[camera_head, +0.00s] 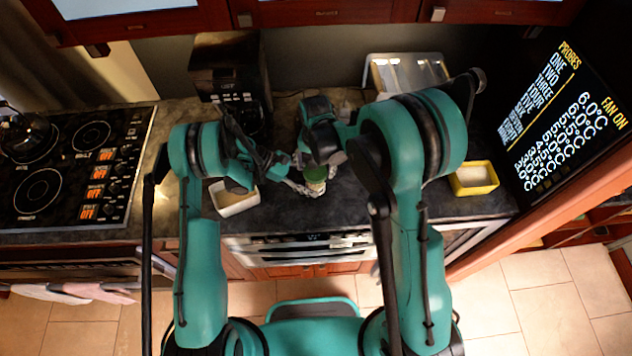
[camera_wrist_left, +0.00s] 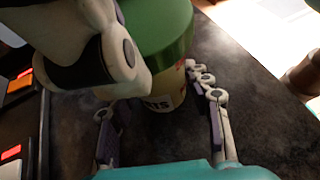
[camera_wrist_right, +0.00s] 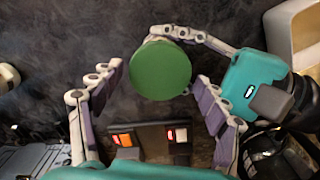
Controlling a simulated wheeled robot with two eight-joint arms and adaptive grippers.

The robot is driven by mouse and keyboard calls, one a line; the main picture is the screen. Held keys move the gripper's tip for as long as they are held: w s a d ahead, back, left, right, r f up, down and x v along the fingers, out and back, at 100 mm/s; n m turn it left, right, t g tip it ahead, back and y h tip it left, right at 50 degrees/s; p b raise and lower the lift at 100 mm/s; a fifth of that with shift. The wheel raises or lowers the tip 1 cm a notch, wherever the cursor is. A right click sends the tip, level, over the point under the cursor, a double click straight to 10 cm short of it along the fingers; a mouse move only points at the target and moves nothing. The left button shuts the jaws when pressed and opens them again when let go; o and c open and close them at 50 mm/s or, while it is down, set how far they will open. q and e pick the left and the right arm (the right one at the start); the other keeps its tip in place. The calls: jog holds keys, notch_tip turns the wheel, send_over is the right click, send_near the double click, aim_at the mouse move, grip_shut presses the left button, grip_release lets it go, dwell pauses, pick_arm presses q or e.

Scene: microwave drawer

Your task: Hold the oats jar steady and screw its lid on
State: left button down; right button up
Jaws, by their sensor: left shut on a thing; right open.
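The oats jar (camera_wrist_left: 168,115) stands upright on the dark counter, with part of its label showing in the left wrist view. Its green lid (camera_wrist_right: 160,70) sits on top; how tightly it is seated cannot be told. The lid also shows in the head view (camera_head: 316,173). My left gripper (camera_wrist_left: 152,98) is shut around the jar body below the lid. My right gripper (camera_wrist_right: 158,80) is open above the jar, its fingers on either side of the lid; contact is unclear. One right finger hides part of the lid and jar in the left wrist view.
A white container (camera_head: 234,209) stands left of the jar, and a yellow-rimmed one (camera_head: 474,190) to the right. A coffee machine (camera_head: 228,70) and a metal tray (camera_head: 400,72) stand at the back. A cooktop (camera_head: 75,165) is at left. An oven front (camera_head: 305,252) lies below the counter edge.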

jog(key=n, duration=1.3)
jog(key=c, duration=1.1)
jog(key=m, duration=0.3)
jog(key=shift+m, duration=0.3)
jog(key=shift+c, duration=0.2)
jog(key=m, duration=0.3)
jog(key=shift+d, duration=0.1)
jog(key=m, duration=0.6)
jog(key=shift+m, duration=0.4)
jog(key=o, duration=1.1)
jog(key=shift+o, duration=0.2)
